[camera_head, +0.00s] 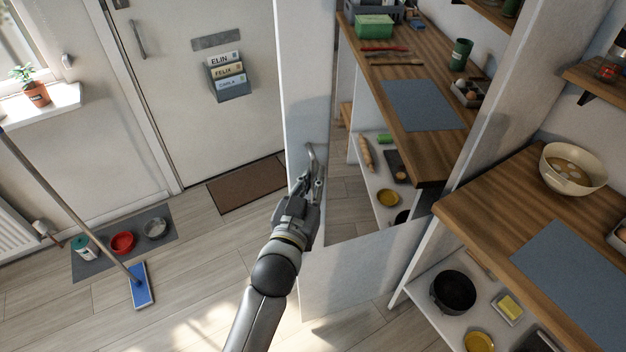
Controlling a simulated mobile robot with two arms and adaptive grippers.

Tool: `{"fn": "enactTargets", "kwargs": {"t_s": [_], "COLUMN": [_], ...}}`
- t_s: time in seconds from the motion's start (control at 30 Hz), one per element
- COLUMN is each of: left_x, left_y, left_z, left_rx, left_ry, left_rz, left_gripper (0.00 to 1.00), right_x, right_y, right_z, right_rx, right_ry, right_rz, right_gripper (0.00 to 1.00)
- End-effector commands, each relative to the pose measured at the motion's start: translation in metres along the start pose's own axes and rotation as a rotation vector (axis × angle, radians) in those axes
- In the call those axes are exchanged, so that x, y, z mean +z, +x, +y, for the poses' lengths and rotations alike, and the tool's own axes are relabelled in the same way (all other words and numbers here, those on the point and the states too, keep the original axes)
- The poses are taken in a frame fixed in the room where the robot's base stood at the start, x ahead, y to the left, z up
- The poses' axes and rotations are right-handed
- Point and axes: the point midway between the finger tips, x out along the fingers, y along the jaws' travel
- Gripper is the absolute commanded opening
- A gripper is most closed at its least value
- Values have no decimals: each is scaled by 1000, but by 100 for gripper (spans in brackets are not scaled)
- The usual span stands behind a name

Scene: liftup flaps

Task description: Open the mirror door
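The mirror door (304,75) is a tall white panel in the middle of the head view. A mirror (385,175) set in it reflects the wooden counter and shelves. A curved metal handle (311,155) sits on the white strip left of the mirror. My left gripper (313,180) is at the lower part of this handle, with its fingers pointing up at it. The fingers overlap the handle in the picture, and I cannot tell whether they are closed on it. How far the door stands open is not clear. My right gripper is not in view.
A wooden counter (500,208) with a cream bowl (572,168) stands close on the right, above a low white shelf with a black pot (453,291). Left are a blue mop (140,286), a mat with bowls (95,262) and a brown doormat (246,184). The floor between is clear.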

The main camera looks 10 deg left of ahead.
Motion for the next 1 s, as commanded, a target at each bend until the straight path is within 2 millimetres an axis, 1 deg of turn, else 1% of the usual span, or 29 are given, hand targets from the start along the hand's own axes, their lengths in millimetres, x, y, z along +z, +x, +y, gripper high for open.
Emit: {"fn": "enactTargets", "kwargs": {"t_s": [0.03, 0.17, 0.2, 0.57, 0.67, 0.77, 1.0], "left_x": [-2, -2, -1, 0, 1, 1, 1], "left_y": [0, 0, 0, -2, -10, -25, -68], "left_z": [0, 0, 0, 0, 0, 0, 0], "left_rx": [0, 0, 0, 0, 0, 0, 0], "left_ry": [5, 3, 3, 1, 1, 0, 0], "left_rz": [5, 4, 3, 0, 0, -1, -2], "left_gripper": [13, 30, 32, 32, 32, 32, 32], "right_x": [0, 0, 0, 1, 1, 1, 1], "right_y": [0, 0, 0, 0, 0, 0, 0], "right_z": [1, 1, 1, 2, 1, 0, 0], "right_rx": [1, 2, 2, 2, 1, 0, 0], "right_ry": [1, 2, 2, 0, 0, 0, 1], "right_rz": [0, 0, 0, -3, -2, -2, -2], "right_gripper": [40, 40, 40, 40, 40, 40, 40]}}
